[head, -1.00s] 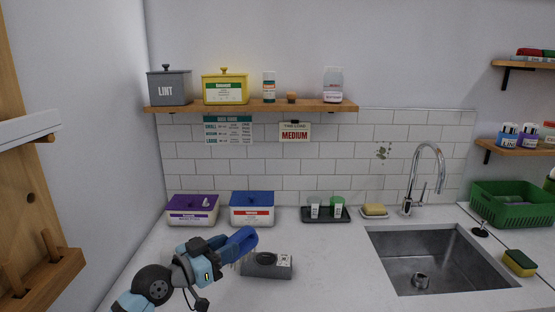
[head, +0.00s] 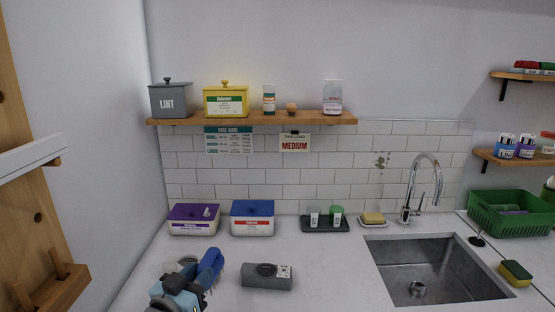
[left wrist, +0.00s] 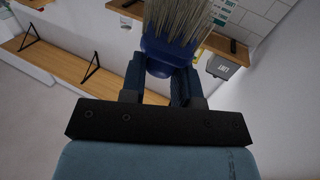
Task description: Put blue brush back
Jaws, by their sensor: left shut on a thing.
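The blue brush (head: 211,262) is in my left gripper (head: 188,277), low in the head view, left of centre and above the counter. In the left wrist view the brush's blue body (left wrist: 168,55) sits between the two fingers of my left gripper (left wrist: 163,83), which are shut on it. Its pale bristles (left wrist: 176,20) point away from the gripper. In the head view the arm partly hides the brush. My right gripper is not in view.
A wooden rack (head: 22,200) with pegs stands at the left. Purple-lidded (head: 195,219) and blue-lidded (head: 253,218) boxes stand at the counter's back.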

